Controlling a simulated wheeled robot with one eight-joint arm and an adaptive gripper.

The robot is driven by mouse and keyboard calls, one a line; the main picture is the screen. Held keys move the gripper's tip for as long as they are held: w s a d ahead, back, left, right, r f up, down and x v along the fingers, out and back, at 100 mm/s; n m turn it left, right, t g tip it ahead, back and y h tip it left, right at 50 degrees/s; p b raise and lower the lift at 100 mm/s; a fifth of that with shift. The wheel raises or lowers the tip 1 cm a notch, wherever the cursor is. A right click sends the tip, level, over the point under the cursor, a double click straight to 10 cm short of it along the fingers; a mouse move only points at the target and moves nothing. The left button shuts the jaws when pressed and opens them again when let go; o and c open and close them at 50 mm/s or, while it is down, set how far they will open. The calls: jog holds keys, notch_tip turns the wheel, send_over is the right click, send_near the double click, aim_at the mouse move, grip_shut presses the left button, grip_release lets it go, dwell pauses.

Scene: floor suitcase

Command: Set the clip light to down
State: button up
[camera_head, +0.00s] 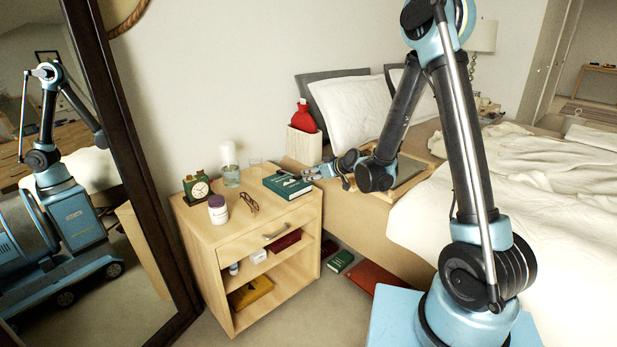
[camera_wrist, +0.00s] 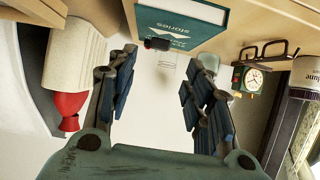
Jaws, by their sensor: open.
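A small dark clip light with a red end (camera_wrist: 157,44) shows at the edge of a green book (camera_wrist: 182,22) titled "stories" in the wrist view. In the head view the green book (camera_head: 284,189) lies on the nightstand top, and the clip light is too small to make out surely. My gripper (camera_head: 309,173) is at the right end of the book. In the wrist view my gripper (camera_wrist: 160,65) is open, with the clip light between and beyond its fingertips. I cannot tell the light's exact angle.
The nightstand (camera_head: 240,228) also bears a green clock (camera_head: 198,188), a jar (camera_head: 217,210), a glass (camera_head: 231,176) and eyeglasses (camera_head: 249,202). A mirror frame (camera_head: 138,160) is at left and the bed (camera_head: 500,195) at right.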

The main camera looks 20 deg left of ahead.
jog(key=shift+s+d+r, duration=0.35)
jog(key=shift+d, duration=0.2)
jog(key=shift+w+a+r, duration=0.1)
jog(key=shift+a+r, duration=0.05)
jog(key=shift+a, duration=0.05)
jog(key=c, duration=0.9)
jog(key=shift+w+a+r+g+h, duration=0.25)
jog(key=shift+w+a+r+h, duration=0.1)
jog(key=shift+a+r, duration=0.3)
jog(key=shift+w+a+r+g+h, duration=0.25)
jog(key=shift+w+a+r+h, duration=0.1)
jog(key=shift+a+r, duration=0.25)
grip_shut()
notch_tip(320, 180, up, 6)
jog(key=w+a+g+h, duration=0.1)
jog(key=h, duration=0.1)
send_over(298, 176)
jog(key=f, duration=0.7)
jog(key=shift+w+a, duration=0.2)
jog(key=shift+w, duration=0.1)
jog(key=shift+s+d+f, duration=0.1)
jog(key=shift+d+f, duration=0.1)
jog(key=shift+f, duration=1.75)
